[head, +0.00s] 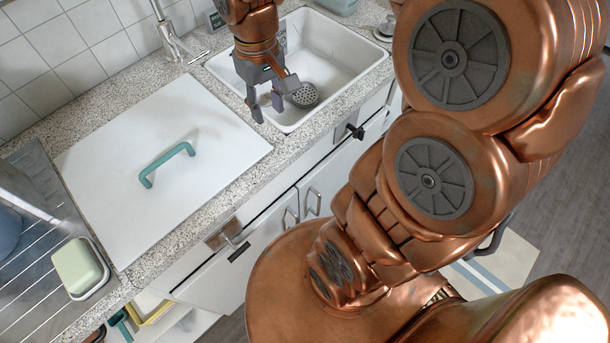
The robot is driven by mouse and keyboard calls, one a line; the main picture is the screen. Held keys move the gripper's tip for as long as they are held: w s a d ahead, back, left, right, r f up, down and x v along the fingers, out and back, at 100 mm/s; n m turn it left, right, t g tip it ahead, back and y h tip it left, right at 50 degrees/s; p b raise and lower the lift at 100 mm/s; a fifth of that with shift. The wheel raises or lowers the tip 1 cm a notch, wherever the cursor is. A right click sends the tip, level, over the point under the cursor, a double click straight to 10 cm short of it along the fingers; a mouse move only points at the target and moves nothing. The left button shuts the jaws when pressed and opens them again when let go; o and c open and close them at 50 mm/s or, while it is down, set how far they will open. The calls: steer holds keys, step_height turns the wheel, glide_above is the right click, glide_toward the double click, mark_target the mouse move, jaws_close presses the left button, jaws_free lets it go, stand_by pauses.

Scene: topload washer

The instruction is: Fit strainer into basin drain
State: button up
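The white rectangular basin (345,67) is set into the speckled counter at the top middle. The strainer (306,95), a grey round piece dotted with small holes, shows inside the basin toward its near left side. I cannot tell whether it rests on the floor or is seated in the drain; no separate drain opening is visible. My gripper (266,110) points down over the basin's near left edge, left of the strainer. Its two fingers are apart with nothing seen between them. A light grey part beside the right finger overlaps the strainer's edge, so contact is unclear.
A white lid panel (110,165) with a teal handle (167,165) covers the counter left of the basin. A faucet (170,42) stands behind. A green sponge (80,268) in a dish sits at lower left. My arm blocks the right side.

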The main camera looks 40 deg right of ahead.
steer(key=s+a+f+g, duration=0.1)
steer(key=s+a+f, duration=0.1)
steer(key=s, duration=1.4)
steer(key=shift+s+a, duration=0.15)
steer(key=shift+a, duration=0.5)
